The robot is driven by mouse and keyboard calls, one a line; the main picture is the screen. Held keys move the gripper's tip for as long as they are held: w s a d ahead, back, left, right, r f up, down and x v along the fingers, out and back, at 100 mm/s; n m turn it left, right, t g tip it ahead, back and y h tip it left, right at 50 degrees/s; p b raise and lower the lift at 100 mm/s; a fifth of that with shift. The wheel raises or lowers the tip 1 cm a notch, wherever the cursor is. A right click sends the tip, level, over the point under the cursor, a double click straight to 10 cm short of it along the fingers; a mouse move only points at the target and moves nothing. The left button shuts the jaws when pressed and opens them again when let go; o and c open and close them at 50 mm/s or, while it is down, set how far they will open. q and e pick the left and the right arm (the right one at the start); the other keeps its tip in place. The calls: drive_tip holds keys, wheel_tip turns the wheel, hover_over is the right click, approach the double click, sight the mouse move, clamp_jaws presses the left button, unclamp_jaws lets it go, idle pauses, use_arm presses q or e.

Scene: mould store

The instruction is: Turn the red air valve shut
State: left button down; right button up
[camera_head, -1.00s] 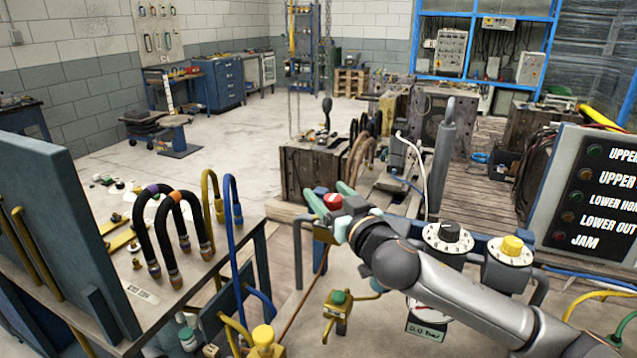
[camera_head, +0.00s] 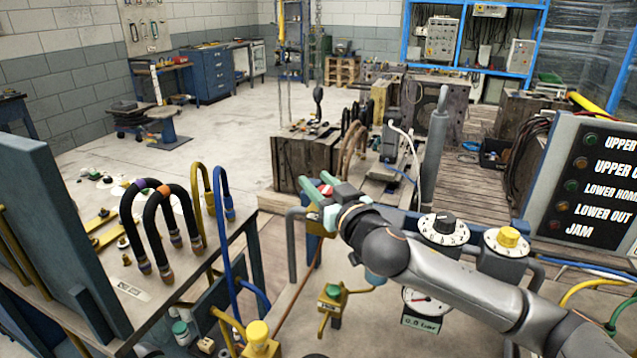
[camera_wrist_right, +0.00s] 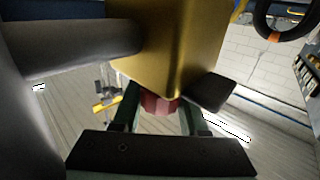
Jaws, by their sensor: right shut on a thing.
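The red air valve (camera_head: 326,190) is a small red knob on a brass-yellow body, mostly hidden behind my right gripper in the head view. My right gripper (camera_head: 322,195), with pale green fingers, is shut on the red knob. In the right wrist view the ribbed red knob (camera_wrist_right: 158,103) sits between the two dark green fingers, just below the large yellow valve body (camera_wrist_right: 172,45). The knob's exact angle cannot be told. My left gripper is not in view.
Beside my right forearm stand a black-and-white dial (camera_head: 443,229), a yellow-knobbed dial (camera_head: 507,240) and a pressure gauge (camera_head: 427,301). A green-topped valve (camera_head: 332,291) and a yellow knob (camera_head: 257,332) stand lower. Black hoses (camera_head: 150,220) arch over the left bench. A lamp panel (camera_head: 590,190) is at right.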

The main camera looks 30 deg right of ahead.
clamp_jaws()
drive_tip(key=shift+d+m+h, duration=0.15)
drive_tip(key=shift+m+h, duration=0.25)
drive_tip(key=shift+h, duration=0.2)
drive_tip(key=o, duration=0.8)
unclamp_jaws()
drive_tip(key=s+a+p, duration=0.1)
drive_tip(key=s+p, duration=0.1)
drive_tip(key=s, duration=1)
drive_tip(key=shift+s, duration=0.25)
